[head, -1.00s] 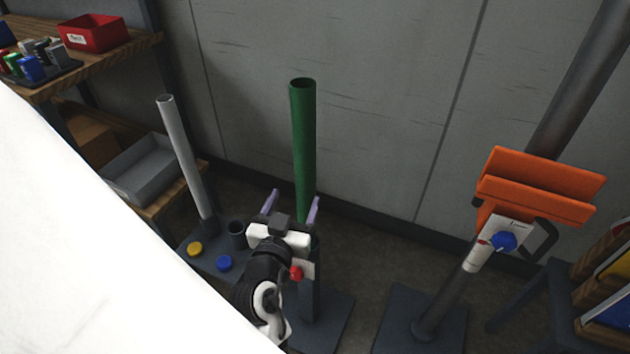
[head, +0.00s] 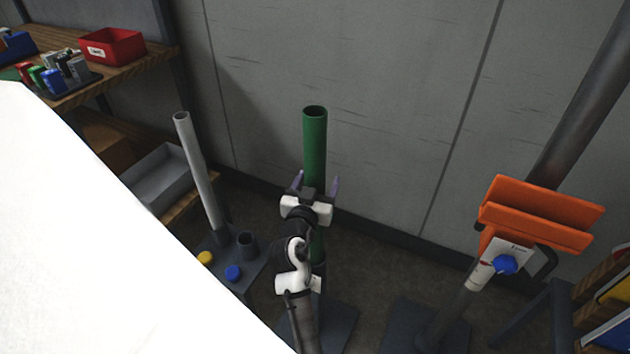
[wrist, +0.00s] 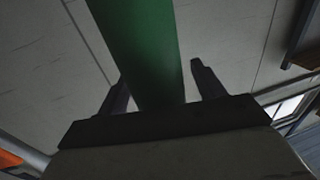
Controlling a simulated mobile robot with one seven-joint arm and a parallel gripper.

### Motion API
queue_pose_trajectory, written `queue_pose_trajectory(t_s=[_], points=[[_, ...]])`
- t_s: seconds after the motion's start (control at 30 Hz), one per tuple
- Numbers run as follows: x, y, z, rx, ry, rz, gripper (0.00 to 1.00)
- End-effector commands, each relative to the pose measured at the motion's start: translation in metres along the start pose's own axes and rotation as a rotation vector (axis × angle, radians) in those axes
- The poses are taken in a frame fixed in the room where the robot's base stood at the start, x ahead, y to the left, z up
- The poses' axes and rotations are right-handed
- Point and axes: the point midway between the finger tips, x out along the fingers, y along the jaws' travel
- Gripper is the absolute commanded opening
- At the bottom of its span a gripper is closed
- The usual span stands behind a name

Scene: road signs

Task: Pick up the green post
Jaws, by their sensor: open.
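The green post (head: 315,150) is a hollow tube standing upright in a dark socket on a floor base plate, against the grey wall. My gripper (head: 317,184) is open at the post's middle height, with its two purple-grey fingers to the left and right of the post. In the wrist view the post (wrist: 140,45) runs between the two dark fingers of my gripper (wrist: 158,88), nearer the left finger. A gap shows on the right side; I cannot tell whether the left finger touches. My arm hides part of the lower post.
A grey post (head: 198,170) stands at left beside yellow (head: 205,258) and blue (head: 233,272) caps. A shelf holds a red bin (head: 112,46) and a grey tray (head: 158,178). An orange bracket (head: 535,218) on a stand is at right. A large white surface (head: 100,240) fills the lower left.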

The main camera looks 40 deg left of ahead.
Motion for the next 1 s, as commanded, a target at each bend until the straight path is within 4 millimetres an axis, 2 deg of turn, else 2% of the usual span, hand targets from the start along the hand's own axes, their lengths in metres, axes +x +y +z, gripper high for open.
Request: queue_pose_trajectory(t_s=[0.17, 0.2, 0.7, 1.0], points=[[0.0003, 0.0001, 0.0005, 0.000, 0.000, 0.000, 0.68], [0.0002, 0.0001, 0.0005, 0.000, 0.000, 0.000, 0.66], [0.0000, 0.0000, 0.0003, 0.000, 0.000, 0.000, 0.00], [-0.0001, 0.0000, -0.0018, 0.001, 0.005, 0.000, 0.00]])
